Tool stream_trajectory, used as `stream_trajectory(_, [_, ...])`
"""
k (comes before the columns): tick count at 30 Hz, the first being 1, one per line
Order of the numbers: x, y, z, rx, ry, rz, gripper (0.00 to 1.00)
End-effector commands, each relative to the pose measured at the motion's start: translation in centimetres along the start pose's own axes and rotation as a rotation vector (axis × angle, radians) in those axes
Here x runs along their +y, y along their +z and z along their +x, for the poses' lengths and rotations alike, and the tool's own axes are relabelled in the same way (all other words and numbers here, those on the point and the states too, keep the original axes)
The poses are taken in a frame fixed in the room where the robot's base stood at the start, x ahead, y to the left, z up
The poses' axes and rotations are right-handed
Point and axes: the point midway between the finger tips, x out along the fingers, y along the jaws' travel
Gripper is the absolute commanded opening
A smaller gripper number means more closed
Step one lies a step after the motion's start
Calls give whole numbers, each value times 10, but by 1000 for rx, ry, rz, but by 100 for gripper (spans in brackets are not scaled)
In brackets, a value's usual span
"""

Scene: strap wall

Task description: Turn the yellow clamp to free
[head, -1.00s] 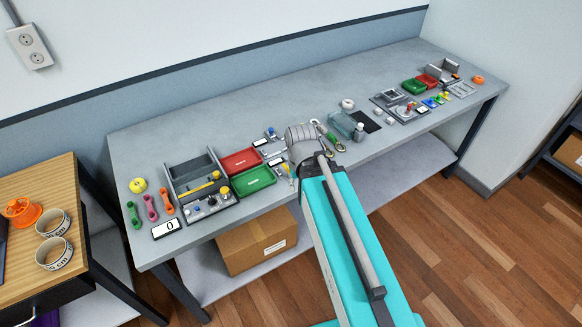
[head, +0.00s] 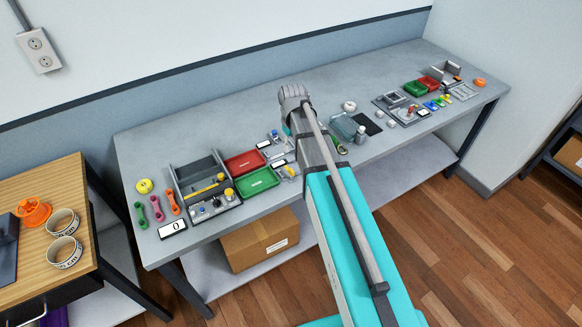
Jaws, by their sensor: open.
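I cannot tell for sure which yellow part is the clamp. A small yellow part (head: 291,171) sits on a light grey fixture right of the green tray, close to my arm. A yellow bar (head: 207,188) lies across the grey unit at the left, with a yellow knob (head: 229,192) beside it. Their turned positions are too small to read. My arm reaches up over the middle of the bench, and its grey joint hides part of the bench. My gripper's fingers do not show.
A red tray (head: 243,162) and a green tray (head: 257,183) lie left of my arm. A clear bin (head: 343,128) and a black mat (head: 367,124) lie right of it. More fixtures stand at the far right. The back strip of the bench (head: 215,127) is clear.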

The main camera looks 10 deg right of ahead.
Motion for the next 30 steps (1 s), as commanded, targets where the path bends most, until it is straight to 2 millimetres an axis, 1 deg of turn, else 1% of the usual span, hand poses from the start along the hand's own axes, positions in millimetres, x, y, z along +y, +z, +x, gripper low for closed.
stream_trajectory(1, [1, -5, -2, 0, 0, -7, 50])
stream_trajectory(2, [1, -5, -2, 0, 0, -10, 50])
stream_trajectory(17, [0, -4, 3, 0, 0, -12, 50])
stream_trajectory(23, [0, -4, 12, 0, 0, -12, 50])
stream_trajectory(30, [-1, -4, 30, 0, 0, -12, 50])
